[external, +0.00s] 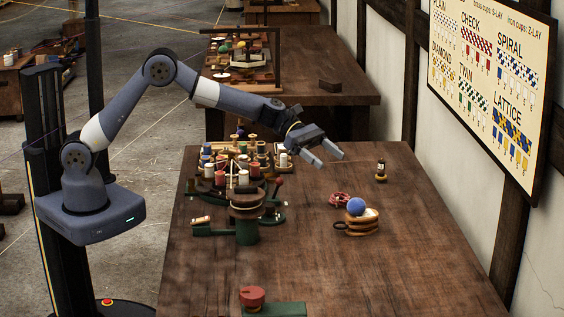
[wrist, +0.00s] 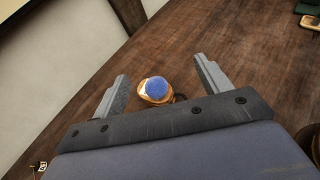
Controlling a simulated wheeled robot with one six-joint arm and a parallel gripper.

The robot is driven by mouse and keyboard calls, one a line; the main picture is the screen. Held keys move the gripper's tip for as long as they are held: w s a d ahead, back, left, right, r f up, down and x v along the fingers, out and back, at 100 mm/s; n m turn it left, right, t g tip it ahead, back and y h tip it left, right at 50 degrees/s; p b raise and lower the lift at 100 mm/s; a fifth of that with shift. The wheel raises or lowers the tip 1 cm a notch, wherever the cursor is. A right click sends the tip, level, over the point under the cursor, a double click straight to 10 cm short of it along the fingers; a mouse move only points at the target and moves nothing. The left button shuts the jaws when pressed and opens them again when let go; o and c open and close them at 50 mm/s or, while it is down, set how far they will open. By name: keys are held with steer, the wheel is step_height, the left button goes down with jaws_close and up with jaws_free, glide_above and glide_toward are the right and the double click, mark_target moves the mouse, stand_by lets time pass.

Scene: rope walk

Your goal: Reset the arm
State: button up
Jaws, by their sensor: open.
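My gripper (external: 331,154) is open and empty. It hangs in the air above the wooden table (external: 310,270), with its two fingers apart and pointing right in the external view. In the wrist view my gripper (wrist: 162,85) shows both grey fingers, with bare table and a blue ball (wrist: 157,85) seen between them. The arm is raised and reaches out over the table from the left.
The blue ball (external: 356,206) sits on a tan coiled holder (external: 362,228), beside a reddish coil (external: 339,199). A small dark bottle (external: 381,170) stands farther back. A braiding stand (external: 246,205) with several spools is at left.

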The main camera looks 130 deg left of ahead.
steer(key=d+m+h, duration=0.2)
steer(key=d, duration=1.9)
steer(key=shift+d+r, duration=0.2)
steer(key=shift+r, duration=0.2)
